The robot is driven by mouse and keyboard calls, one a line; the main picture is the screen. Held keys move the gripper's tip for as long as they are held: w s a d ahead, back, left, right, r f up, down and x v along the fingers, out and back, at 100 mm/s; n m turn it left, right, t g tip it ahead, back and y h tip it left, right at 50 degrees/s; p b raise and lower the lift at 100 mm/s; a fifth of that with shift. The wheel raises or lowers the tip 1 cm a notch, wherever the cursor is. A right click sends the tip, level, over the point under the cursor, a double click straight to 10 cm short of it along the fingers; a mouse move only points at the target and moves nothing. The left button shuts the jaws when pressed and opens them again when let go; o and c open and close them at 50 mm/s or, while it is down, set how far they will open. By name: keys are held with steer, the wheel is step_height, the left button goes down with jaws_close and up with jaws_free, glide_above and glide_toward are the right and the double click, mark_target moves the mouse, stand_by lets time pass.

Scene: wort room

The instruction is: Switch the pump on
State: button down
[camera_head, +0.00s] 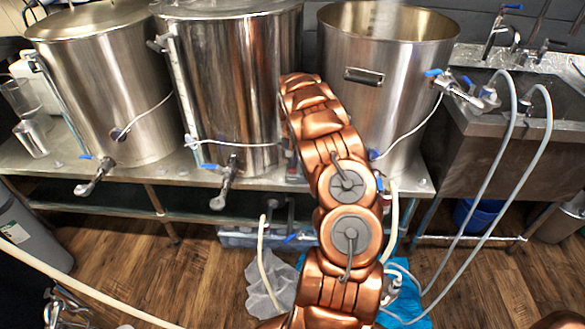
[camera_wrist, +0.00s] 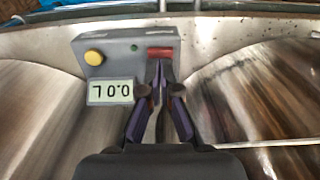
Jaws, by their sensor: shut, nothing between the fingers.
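In the wrist view a grey control box (camera_wrist: 118,57) has a round yellow button (camera_wrist: 94,57), a small dark green indicator (camera_wrist: 134,48) and a red switch (camera_wrist: 160,52). In the head view my copper arm reaches between the kettles and hides my gripper. No pump can be clearly made out.
Three steel kettles, left (camera_head: 100,85), middle (camera_head: 235,90) and right (camera_head: 390,75), stand on a steel bench (camera_head: 200,178). Valves and thin hoses stick out in front. A sink (camera_head: 520,100) is at right, with looping hoses (camera_head: 500,170). Wooden floor (camera_head: 200,265) lies in front.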

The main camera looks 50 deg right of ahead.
mark_target(292, 170)
steer(key=shift+f+b, duration=0.35)
steer(key=shift+f, duration=0.8)
steer(key=shift+r+p, duration=0.35)
steer(key=shift+r, duration=2.65)
